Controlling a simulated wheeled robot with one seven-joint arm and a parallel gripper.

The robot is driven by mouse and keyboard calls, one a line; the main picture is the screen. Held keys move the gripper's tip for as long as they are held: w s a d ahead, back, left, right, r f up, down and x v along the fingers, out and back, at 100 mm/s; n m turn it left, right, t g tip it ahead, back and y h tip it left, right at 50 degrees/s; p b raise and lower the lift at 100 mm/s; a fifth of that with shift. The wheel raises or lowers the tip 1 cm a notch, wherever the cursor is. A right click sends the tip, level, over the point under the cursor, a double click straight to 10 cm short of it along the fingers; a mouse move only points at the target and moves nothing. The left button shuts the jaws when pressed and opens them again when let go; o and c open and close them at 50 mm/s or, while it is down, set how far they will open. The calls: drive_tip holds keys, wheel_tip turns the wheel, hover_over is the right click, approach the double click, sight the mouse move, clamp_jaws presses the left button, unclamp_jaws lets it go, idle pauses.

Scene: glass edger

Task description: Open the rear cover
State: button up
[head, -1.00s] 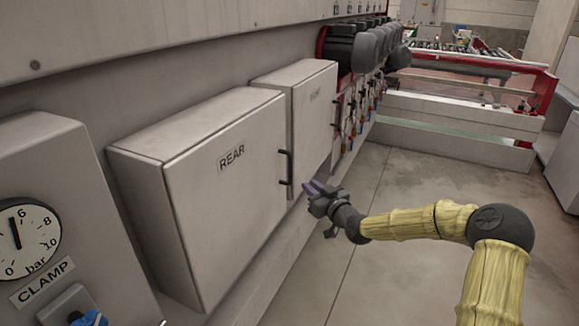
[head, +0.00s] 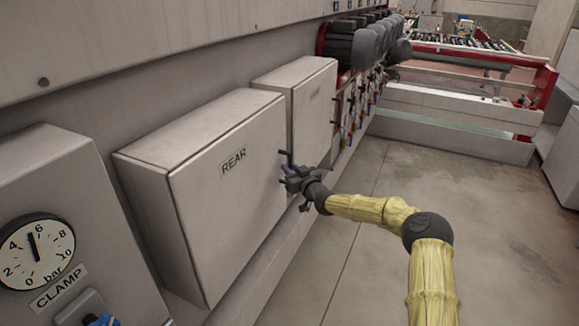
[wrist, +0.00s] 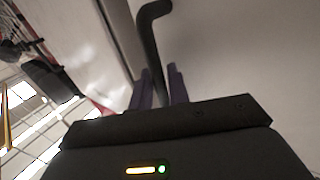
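The rear cover (head: 228,195) is a light grey box door labelled REAR, and it looks closed in the head view. Its dark bar handle (head: 284,154) is at the right edge, its lower part hidden by my gripper (head: 288,172). In the wrist view the handle (wrist: 150,40) runs down between the two purple fingers of my gripper (wrist: 159,82). The fingers stand either side of it with narrow gaps showing, so my gripper looks open around the handle.
A second grey box (head: 312,105) stands just beyond the rear cover. A clamp pressure gauge (head: 36,252) is on a panel at the near left. Clear concrete floor (head: 375,275) lies to the right, with a red-framed conveyor (head: 480,70) at the back.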

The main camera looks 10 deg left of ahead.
drive_tip(key=shift+w+a, duration=0.1)
drive_tip(key=shift+w, duration=0.1)
clamp_jaws()
drive_tip(key=shift+s, duration=0.1)
